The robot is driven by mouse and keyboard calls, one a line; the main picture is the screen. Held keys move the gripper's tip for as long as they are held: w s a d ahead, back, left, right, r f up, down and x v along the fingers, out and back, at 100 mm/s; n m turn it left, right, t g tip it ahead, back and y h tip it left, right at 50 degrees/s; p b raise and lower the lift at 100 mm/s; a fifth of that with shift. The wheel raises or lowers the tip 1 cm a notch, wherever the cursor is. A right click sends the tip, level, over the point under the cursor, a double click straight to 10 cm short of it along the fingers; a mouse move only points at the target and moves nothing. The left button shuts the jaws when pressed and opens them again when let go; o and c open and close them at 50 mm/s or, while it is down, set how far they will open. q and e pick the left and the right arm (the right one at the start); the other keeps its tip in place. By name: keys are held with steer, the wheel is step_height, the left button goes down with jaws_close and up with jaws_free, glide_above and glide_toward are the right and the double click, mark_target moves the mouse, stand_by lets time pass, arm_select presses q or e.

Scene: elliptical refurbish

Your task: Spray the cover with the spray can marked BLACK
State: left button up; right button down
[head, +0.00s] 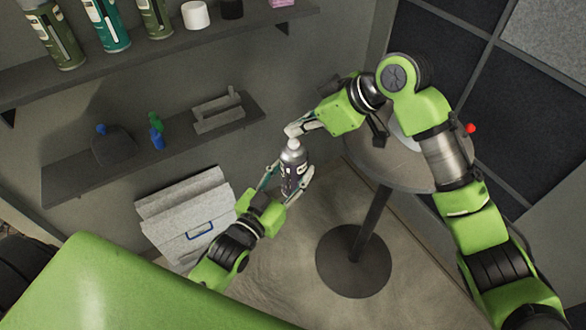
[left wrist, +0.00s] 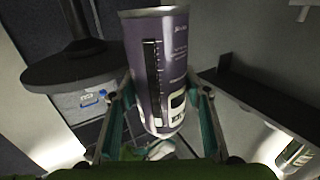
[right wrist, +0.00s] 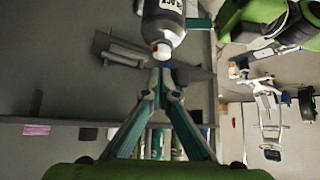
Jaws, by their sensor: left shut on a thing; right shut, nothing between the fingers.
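The spray can (head: 293,168), dark grey with a white nozzle, is held roughly upright in my left gripper (head: 288,186). Its body also fills the middle of the left wrist view (left wrist: 160,70), between the fingers. A pale piece (head: 404,136), possibly the cover, lies on the round table (head: 420,176), mostly hidden behind my right arm.
An upper shelf (head: 150,65) holds several spray cans and small items. A lower shelf (head: 150,150) holds bottles and a grey rack (head: 218,113). A grey box with a blue handle (head: 190,215) stands by the wall. The table's post and round base (head: 353,262) stand on the floor.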

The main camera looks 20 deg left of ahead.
steer(key=shift+f, duration=0.2)
stand_by(0.4)
steer(key=shift+f, duration=0.5)
steer(key=shift+f, duration=0.6)
steer(key=shift+r, duration=2.6)
